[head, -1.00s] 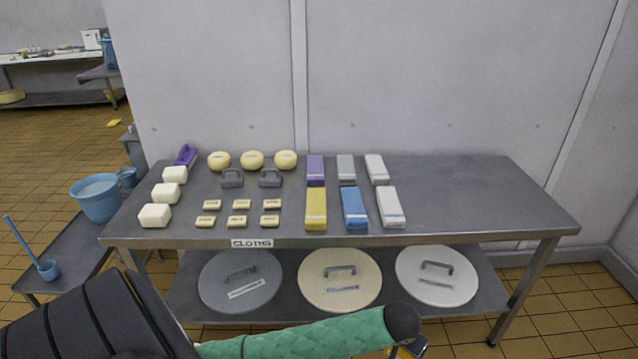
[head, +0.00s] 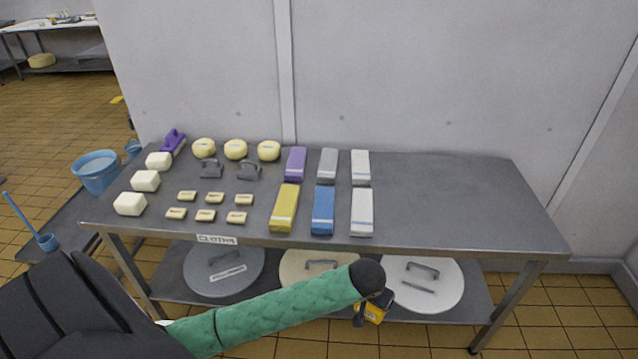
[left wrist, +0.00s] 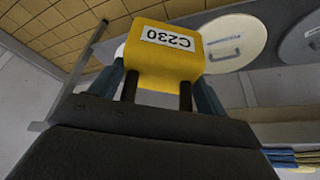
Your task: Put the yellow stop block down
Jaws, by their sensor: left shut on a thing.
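The yellow stop block (left wrist: 165,52) carries a white label reading C230 and fills the top middle of the left wrist view. My left gripper (left wrist: 160,85) is shut on it, with a finger on each side. In the head view the block (head: 371,312) shows partly below the dark end of my green-sleeved left arm. My left gripper (head: 362,312) there is mostly hidden by the wrist. The block is held in front of the table's (head: 440,215) front edge, before the lower shelf. My right gripper is not in view.
The table's right part is bare. Folded cloths in purple, grey, white, yellow (head: 285,207) and blue (head: 323,208) lie mid-table. Soap bars, sponges and brushes fill the left. Round lids (head: 430,284) lie on the lower shelf. A blue bucket (head: 96,172) stands at left.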

